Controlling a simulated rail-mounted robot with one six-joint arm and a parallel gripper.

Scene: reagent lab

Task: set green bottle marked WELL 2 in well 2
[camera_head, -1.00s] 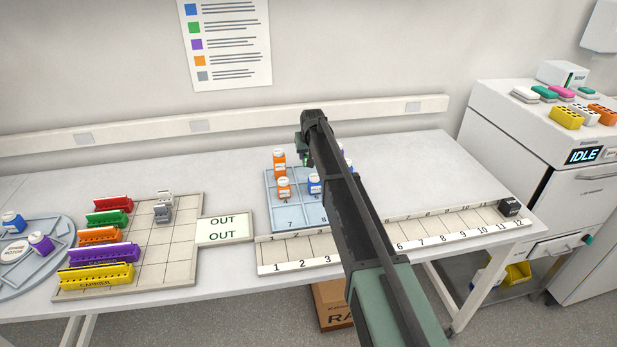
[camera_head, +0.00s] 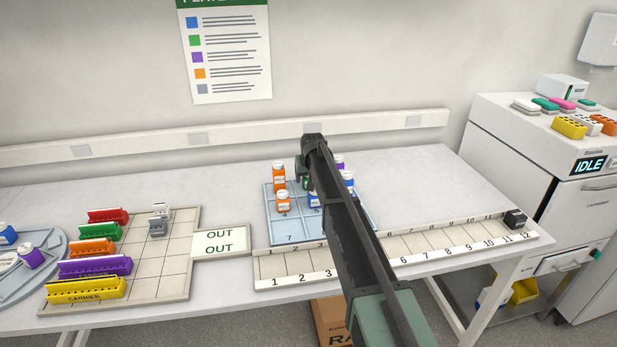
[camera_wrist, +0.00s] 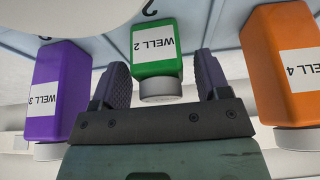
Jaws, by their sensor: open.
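The green bottle marked WELL 2 (camera_wrist: 153,50) is in the wrist view, its white cap toward my gripper (camera_wrist: 160,66). My gripper's two dark fingers are open, one on each side of the bottle, with gaps showing. The bottle appears to stand on the pale blue tray (camera_wrist: 225,15); a printed 2 is beside it, but I cannot tell exactly how its base sits in the well.
A purple bottle marked WELL 3 (camera_wrist: 58,92) and an orange bottle marked WELL 4 (camera_wrist: 285,65) stand close on either side. Blue bottles (camera_head: 347,181) also occupy the tray. A numbered strip (camera_head: 420,243) runs in front; a rack board (camera_head: 180,255) lies left.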

